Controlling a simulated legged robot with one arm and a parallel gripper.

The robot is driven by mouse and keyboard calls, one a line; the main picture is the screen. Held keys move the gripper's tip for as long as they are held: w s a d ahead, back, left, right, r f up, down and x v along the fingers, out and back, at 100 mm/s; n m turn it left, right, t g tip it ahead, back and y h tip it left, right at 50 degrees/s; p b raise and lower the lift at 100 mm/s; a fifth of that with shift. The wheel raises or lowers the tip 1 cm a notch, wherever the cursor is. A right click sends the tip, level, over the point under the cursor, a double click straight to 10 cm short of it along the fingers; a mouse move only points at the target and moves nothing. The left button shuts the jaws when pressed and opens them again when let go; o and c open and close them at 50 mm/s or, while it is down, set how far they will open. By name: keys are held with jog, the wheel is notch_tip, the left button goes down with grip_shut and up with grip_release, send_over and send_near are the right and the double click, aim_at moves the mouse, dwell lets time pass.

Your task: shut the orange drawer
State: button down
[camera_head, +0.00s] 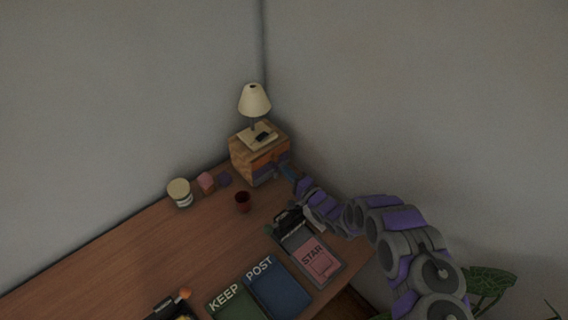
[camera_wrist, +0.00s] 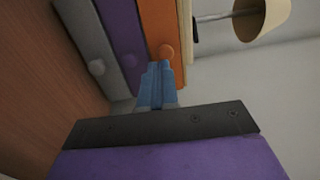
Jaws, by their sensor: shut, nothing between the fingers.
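The small wooden drawer unit (camera_head: 240,160) stands at the back corner of the desk. Its orange drawer (camera_head: 271,156) is the top one and also shows in the wrist view (camera_wrist: 157,22), with a round orange knob (camera_wrist: 166,52). I cannot tell how far the drawer sticks out. The purple drawer (camera_wrist: 121,30) and grey drawer (camera_wrist: 85,40) lie beside it in the turned wrist view. My gripper (camera_wrist: 157,66) is shut and empty, its blue fingertips right by the orange front near the knob; whether they touch is unclear. In the head view my gripper (camera_head: 288,171) is at the unit's front.
A lamp (camera_head: 255,100) and a dark item (camera_head: 263,137) are on top of the unit. A dark red cup (camera_head: 242,202), a jar (camera_head: 180,193) and KEEP (camera_head: 232,306), POST (camera_head: 279,290) and STAR (camera_head: 314,262) trays are on the desk. Walls stand close behind.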

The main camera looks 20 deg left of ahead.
jog(key=v, duration=0.9)
jog(key=shift+d+p, duration=0.2)
jog(key=shift+p, duration=0.1)
